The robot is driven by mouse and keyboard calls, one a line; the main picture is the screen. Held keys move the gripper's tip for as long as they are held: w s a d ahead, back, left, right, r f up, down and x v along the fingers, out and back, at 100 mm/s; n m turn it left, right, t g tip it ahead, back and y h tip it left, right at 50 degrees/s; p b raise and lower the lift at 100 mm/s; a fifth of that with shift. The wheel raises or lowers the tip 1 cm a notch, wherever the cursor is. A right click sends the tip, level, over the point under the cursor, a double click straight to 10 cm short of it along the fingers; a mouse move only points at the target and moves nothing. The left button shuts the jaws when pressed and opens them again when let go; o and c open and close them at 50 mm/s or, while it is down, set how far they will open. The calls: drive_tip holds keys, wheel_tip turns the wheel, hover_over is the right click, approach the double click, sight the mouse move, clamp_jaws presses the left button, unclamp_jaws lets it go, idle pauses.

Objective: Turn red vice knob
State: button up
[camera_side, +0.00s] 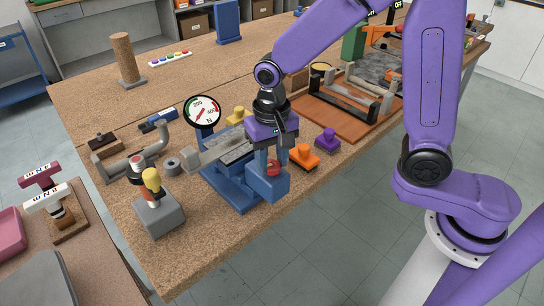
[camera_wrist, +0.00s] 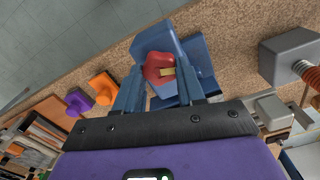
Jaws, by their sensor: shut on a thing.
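The red vice knob (camera_side: 273,168) sits on the blue block at the front end of the blue vice (camera_side: 232,190). My gripper (camera_side: 272,160) points down over that end, with its blue fingers on either side of the knob, shut on it. In the wrist view the knob (camera_wrist: 155,64) shows between the fingertips of my gripper (camera_wrist: 160,75), with a tan mark on its face. Part of the blue vice (camera_wrist: 196,55) shows around it. In the side view the fingers partly hide the knob.
An orange knob piece (camera_side: 303,156) and a purple one (camera_side: 327,141) stand close to the right of my gripper. A round gauge (camera_side: 202,110) stands behind the vice. A grey block with a yellow-topped lever (camera_side: 157,205) is at the left. The table's front edge is near.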

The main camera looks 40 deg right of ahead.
sight(272, 164)
drive_tip(key=n, duration=0.5)
drive_tip(key=shift+w+a+n, duration=0.1)
drive_tip(key=shift+w+n, duration=0.05)
drive_tip(key=shift+n, duration=0.15)
drive_tip(key=n, duration=0.5)
drive_tip(key=shift+r, duration=0.1)
drive_tip(key=shift+w, duration=0.1)
drive_tip(key=o, duration=0.8)
drive_tip(key=shift+o, duration=1.2)
wheel_tip(272, 164, up, 17)
drive_tip(key=shift+s+r, duration=0.15)
drive_tip(key=shift+s, duration=0.05)
drive_tip(key=shift+n, duration=0.3)
